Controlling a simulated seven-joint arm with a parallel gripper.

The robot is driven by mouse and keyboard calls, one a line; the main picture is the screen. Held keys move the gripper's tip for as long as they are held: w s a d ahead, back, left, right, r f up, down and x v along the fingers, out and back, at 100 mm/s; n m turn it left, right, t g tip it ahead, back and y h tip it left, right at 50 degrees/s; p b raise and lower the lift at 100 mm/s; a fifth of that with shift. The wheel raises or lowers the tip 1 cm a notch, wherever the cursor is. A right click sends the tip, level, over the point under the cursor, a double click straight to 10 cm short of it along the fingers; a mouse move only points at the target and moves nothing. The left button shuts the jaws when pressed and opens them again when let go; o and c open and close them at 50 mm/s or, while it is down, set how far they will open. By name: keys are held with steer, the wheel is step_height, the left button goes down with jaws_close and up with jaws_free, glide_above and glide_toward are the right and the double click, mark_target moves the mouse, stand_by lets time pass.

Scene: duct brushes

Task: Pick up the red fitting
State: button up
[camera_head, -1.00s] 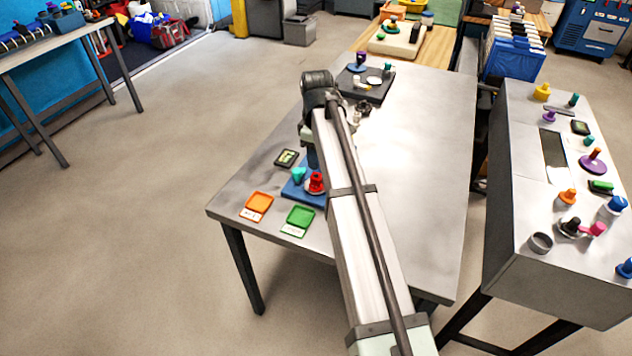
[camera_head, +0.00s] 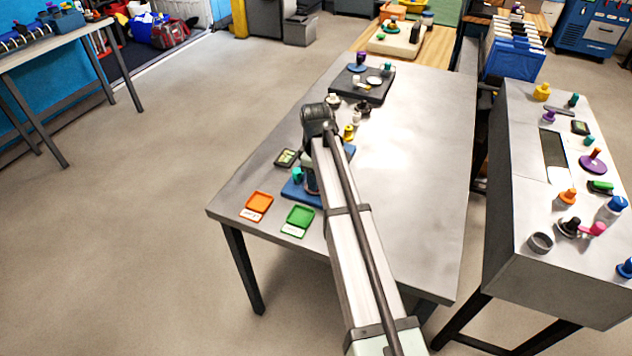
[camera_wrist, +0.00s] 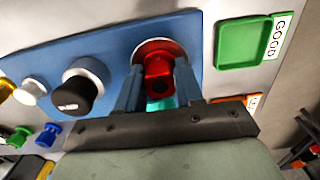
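The red fitting (camera_wrist: 158,68) stands on a round red and silver base on the blue board (camera_wrist: 115,43) in the wrist view. My gripper (camera_wrist: 158,76) is over it, with one finger on each side of the red part. The fingers look apart; whether they touch it is not clear. In the head view my arm hides the red fitting, and the blue board (camera_head: 292,192) shows only in part. A teal fitting (camera_head: 297,175) stands beside my gripper there, and a bit of teal shows between the fingers in the wrist view.
An orange tray (camera_head: 259,201) is near the table's left edge. The table's right side (camera_head: 420,180) is clear.

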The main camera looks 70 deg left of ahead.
jaws_close()
steer(key=shift+r, duration=0.1)
step_height(320, 180, up, 10)
steer(key=shift+f, duration=0.1)
stand_by(0.5)
